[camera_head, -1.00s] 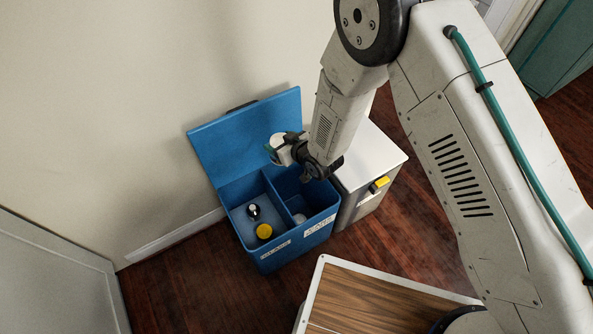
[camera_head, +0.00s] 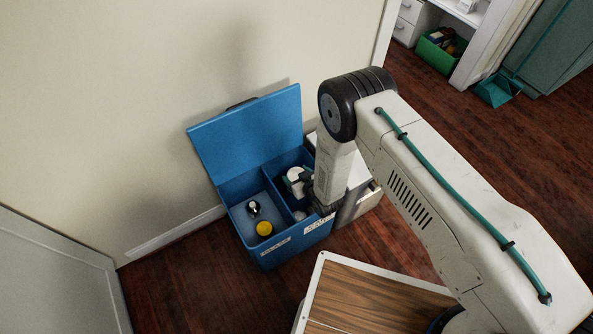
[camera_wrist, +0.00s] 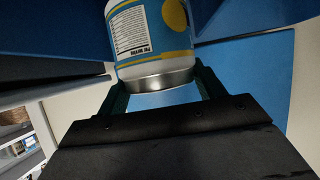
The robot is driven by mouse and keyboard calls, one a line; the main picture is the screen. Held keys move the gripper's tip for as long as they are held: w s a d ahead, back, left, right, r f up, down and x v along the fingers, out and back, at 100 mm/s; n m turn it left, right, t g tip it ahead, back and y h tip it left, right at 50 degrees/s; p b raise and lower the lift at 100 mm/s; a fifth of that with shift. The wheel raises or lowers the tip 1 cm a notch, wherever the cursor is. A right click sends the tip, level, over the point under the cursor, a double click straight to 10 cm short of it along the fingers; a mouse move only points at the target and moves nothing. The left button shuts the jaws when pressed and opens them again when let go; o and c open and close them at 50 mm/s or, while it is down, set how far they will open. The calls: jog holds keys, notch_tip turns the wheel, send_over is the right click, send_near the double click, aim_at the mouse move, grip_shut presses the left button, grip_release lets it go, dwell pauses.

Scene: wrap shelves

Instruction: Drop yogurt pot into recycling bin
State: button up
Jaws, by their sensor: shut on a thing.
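My wrist partly covers that compartment's right side. The bin's front labels are too small to read surely.
The bin's left compartment holds a black-and-white item (camera_head: 253,208) and a yellow item (camera_head: 264,229). A pale item (camera_head: 299,215) lies in the right compartment. The bin's lid (camera_head: 250,125) stands open against the wall. A grey-white box (camera_head: 361,190) stands to the right. A wood-topped surface (camera_head: 365,300) is in front.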

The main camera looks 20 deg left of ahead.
jog(key=shift+f, duration=0.6)
jog(key=o, duration=1)
jog(key=v, duration=0.7)
jog(key=shift+s+d+r, duration=0.2)
jog(key=shift+s+d, duration=0.05)
